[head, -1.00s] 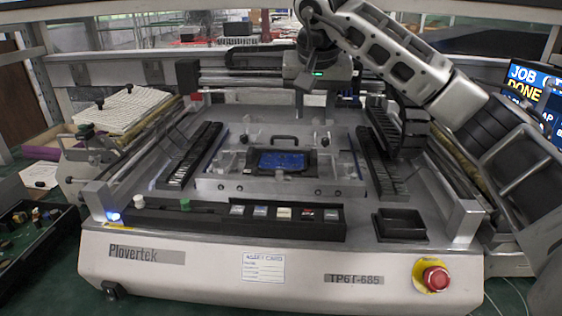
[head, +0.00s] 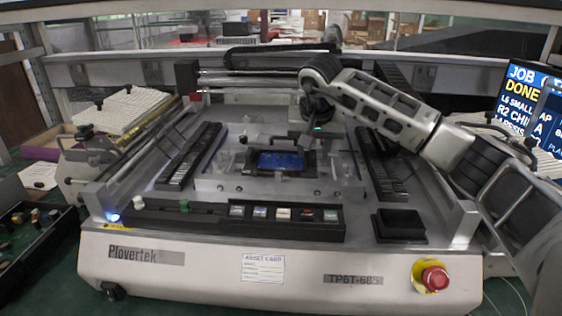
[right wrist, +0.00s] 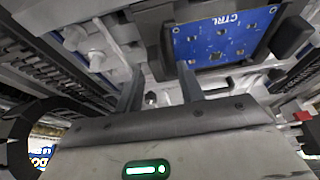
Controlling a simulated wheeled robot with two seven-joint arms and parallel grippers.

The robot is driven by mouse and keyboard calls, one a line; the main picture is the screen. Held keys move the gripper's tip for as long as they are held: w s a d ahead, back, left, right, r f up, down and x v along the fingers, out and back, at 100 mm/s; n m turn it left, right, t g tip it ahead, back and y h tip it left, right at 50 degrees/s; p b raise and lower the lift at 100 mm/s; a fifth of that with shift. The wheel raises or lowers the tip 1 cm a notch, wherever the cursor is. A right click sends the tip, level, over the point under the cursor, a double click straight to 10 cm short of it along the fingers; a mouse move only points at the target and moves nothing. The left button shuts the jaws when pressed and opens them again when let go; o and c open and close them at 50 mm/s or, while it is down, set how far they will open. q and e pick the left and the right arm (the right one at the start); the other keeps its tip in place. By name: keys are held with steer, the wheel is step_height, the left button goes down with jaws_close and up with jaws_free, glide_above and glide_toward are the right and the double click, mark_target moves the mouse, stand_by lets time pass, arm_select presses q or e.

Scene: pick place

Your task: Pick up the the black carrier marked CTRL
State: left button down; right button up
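The black carrier (head: 254,174) holds a blue board (head: 280,161) and lies in the metal fixture in the middle of the machine. In the right wrist view the blue board (right wrist: 205,52) shows the white letters CTRL, and a dark part of the carrier (right wrist: 150,30) shows beside it. My right gripper (head: 308,142) is just above the carrier's right side and hides part of it. In the right wrist view its two fingers (right wrist: 160,78) are apart, with their tips near the carrier's dark edge. I cannot tell whether they touch it. My left gripper is not in view.
A small black tray (head: 399,224) sits at the front right of the machine bed. A row of buttons (head: 283,214) runs along the front. Dark racks (head: 190,157) flank the fixture. A red stop button (head: 435,279) is at the front right corner. A screen (head: 530,100) stands at right.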

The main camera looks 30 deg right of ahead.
jaws_close()
